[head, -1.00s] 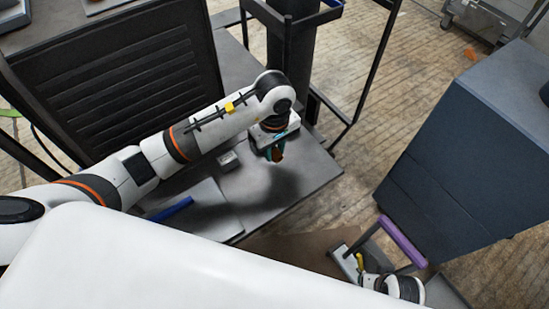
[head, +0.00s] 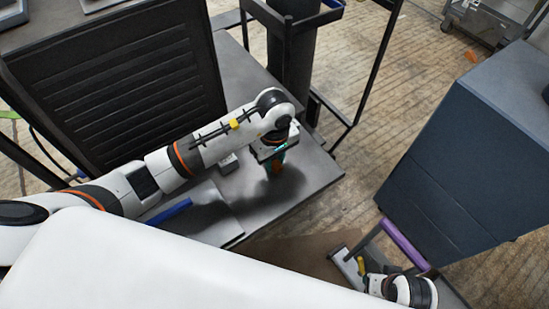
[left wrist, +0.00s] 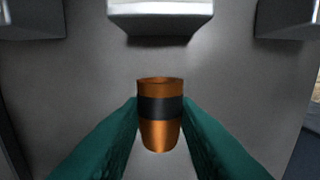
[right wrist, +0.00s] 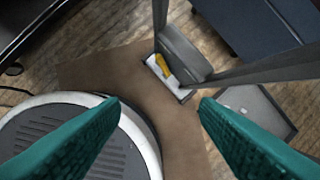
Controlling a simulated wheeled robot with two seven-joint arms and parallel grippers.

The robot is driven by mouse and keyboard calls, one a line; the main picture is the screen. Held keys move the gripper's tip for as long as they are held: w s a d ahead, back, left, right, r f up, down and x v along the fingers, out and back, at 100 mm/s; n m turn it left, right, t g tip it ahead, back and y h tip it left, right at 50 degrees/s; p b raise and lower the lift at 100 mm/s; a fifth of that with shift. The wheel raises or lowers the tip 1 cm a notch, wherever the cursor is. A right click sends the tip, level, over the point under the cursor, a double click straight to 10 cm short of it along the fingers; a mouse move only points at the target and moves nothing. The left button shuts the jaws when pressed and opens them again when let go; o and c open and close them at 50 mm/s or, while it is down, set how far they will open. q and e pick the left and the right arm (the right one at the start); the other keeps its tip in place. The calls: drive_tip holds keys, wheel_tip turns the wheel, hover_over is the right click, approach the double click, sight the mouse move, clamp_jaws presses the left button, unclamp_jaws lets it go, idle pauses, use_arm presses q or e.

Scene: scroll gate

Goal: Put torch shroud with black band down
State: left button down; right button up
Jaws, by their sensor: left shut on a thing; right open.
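The torch shroud (left wrist: 160,135) is a copper-coloured cup shape with a black band around its middle. In the left wrist view it stands upright between the teal fingers of my left gripper (left wrist: 160,112), which is shut on it. My right gripper (right wrist: 158,103) is open and empty, over the floor area near my round base.
A dark slatted panel (head: 120,85) stands behind. A dark blue cabinet (head: 470,150) stands right. A tray with a yellow item (right wrist: 162,68) is below my right gripper.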

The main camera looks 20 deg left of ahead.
sight(275, 161)
use_arm(q)
drive_tip(key=shift+f, duration=0.2)
drive_tip(key=c, duration=1.1)
unclamp_jaws()
use_arm(e)
drive_tip(key=shift+r, duration=0.8)
use_arm(q)
drive_tip(key=shift+r+p, duration=0.4)
drive_tip(key=shift+r, duration=0.5)
wheel_tip(275, 161, up, 11)
drive_tip(key=shift+r+p, duration=0.1)
drive_tip(key=shift+p, duration=0.55)
use_arm(e)
wheel_tip(275, 161, down, 8)
drive_tip(key=s, duration=0.1)
drive_tip(key=shift+f, duration=0.25)
drive_tip(key=shift+s, duration=0.15)
